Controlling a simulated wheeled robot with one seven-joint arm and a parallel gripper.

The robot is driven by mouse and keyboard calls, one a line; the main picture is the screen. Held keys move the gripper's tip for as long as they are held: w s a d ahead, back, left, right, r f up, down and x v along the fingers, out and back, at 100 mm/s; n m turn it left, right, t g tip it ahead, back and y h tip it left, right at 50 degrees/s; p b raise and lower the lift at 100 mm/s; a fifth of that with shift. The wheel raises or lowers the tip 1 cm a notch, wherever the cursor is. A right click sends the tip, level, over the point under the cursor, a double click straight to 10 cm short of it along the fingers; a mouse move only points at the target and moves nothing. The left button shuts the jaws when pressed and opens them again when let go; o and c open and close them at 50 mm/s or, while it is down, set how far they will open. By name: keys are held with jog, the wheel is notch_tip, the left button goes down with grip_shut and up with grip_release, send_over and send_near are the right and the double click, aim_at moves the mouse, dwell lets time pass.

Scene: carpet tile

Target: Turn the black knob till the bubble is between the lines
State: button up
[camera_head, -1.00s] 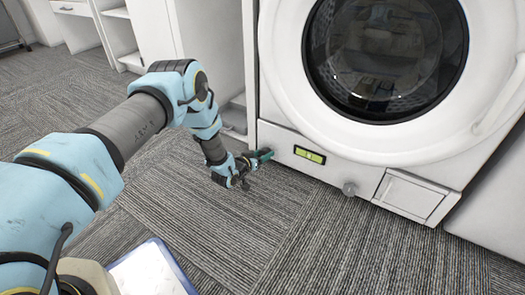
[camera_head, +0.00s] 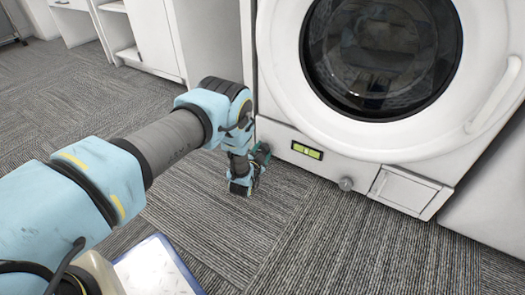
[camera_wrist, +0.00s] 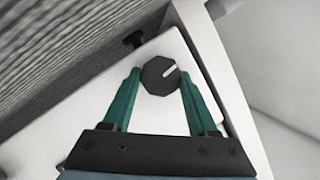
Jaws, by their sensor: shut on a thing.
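The black knob (camera_wrist: 161,76) is eight-sided with a white pointer mark. It shows in the wrist view between the green fingertips of my gripper (camera_wrist: 160,80), which is shut on it. In the head view my gripper (camera_head: 262,153) is at the lower left corner of the white washing machine (camera_head: 277,135), and the knob is hidden there. The level (camera_head: 307,151) is a green-yellow vial on the machine's lower front panel. Its bubble and lines are too small to tell apart surely.
A blue-edged white board (camera_head: 155,268) lies on the carpet at the bottom. The carpet (camera_head: 265,225) in front of the machine is clear.

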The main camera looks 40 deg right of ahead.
jog(key=shift+f+m+t, duration=0.1)
jog(key=shift+m+t, duration=0.2)
jog(key=shift+m, duration=0.1)
dwell(0.4)
jog(key=o, duration=1.4)
jog(key=shift+c, duration=0.2)
jog(key=shift+a, duration=0.1)
jog(key=p+v, duration=0.4)
jog(key=v, duration=0.5)
jog(key=shift+s+a+p, duration=0.15)
jog(key=shift+a+p, duration=0.05)
jog(key=shift+p, duration=0.1)
jog(key=shift+s+a, duration=0.35)
jog(key=shift+a, duration=0.15)
